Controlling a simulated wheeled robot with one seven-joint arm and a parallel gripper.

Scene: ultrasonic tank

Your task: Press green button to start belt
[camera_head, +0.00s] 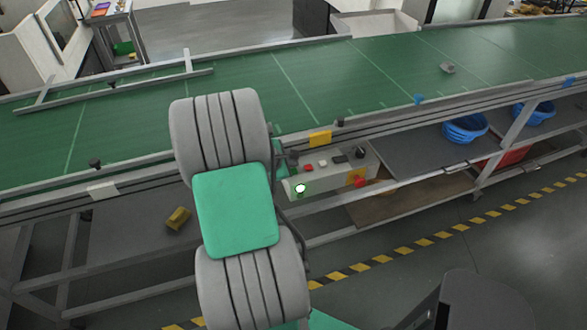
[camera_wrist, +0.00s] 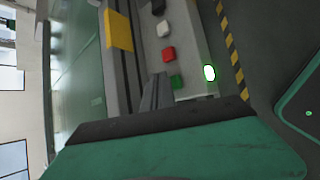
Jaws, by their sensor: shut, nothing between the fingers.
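A grey control box (camera_head: 335,170) is fixed to the near side of the conveyor. On its top a green button (camera_wrist: 176,81) shows in the wrist view, beside a red button (camera_wrist: 168,54) and a white button (camera_wrist: 163,28). A bright white spot with a green rim (camera_head: 300,188) glows on the box's front face, and also shows in the wrist view (camera_wrist: 209,73). My gripper (camera_wrist: 158,80) is shut and empty, its fingertips close beside the green button in the picture. I cannot tell whether they touch anything. In the head view my arm hides most of the gripper.
The green conveyor belt (camera_head: 380,80) runs across behind the box, with a small grey part (camera_head: 447,68) on it. Metal rails edge it. Blue baskets (camera_head: 465,127) stand on the shelf at right. A yellow block (camera_head: 178,218) lies at lower left. Striped floor tape (camera_head: 400,250) runs in front.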

